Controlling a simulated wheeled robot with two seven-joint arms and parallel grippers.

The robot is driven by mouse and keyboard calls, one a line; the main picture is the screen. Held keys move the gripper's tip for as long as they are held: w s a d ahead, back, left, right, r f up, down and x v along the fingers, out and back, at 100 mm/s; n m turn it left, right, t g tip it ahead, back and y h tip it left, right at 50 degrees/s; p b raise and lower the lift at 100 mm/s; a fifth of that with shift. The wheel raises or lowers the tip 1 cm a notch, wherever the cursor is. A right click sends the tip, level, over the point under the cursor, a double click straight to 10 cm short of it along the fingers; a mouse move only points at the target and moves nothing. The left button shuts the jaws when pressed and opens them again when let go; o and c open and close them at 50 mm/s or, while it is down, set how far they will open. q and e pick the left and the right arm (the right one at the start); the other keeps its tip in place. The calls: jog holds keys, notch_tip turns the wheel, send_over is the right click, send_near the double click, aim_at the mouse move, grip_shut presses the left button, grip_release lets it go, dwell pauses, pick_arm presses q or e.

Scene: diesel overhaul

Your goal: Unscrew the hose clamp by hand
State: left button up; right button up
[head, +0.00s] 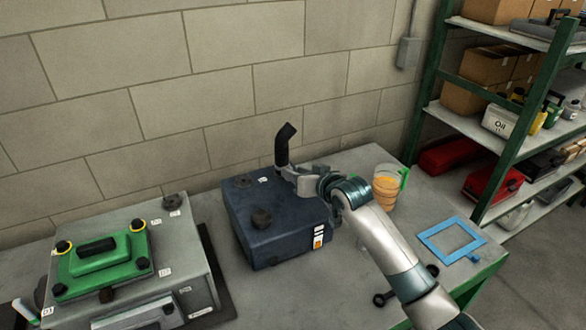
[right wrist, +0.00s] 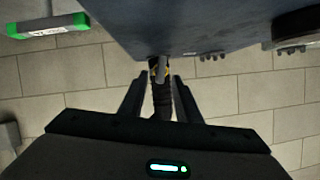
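A dark blue metal box (head: 262,225) stands on the grey bench. A black hose (head: 284,146) with a bent top rises from its back right part. My right gripper (head: 284,171) reaches in from the right to the hose's lower part. In the right wrist view the hose (right wrist: 162,104) stands between the two spread fingers of my right gripper (right wrist: 160,98), with a gap on each side. My left gripper is not in view.
A grey unit with a green cover (head: 104,264) stands to the left. A measuring jug of orange liquid (head: 386,188) and a blue frame (head: 450,240) are on the bench to the right. A green-posted shelf (head: 507,150) stands beyond. A block wall is close behind the hose.

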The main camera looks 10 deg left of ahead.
jog(key=shift+x, duration=0.95)
grip_shut()
jog(key=shift+a+p, duration=0.1)
jog(key=shift+p, duration=0.25)
jog(key=shift+s+a+n+t+h+p, duration=0.15)
jog(key=shift+n+t+h, duration=0.15)
jog(key=shift+n, duration=0.2)
jog(key=shift+s+a+n+t+h+p, duration=0.1)
jog(key=shift+n+t+h+p, duration=0.1)
jog(key=shift+n+h, duration=0.25)
jog(key=shift+s+a+n+t+h, duration=0.15)
jog(key=shift+n+t+h, duration=0.45)
jog(key=shift+n, duration=0.75)
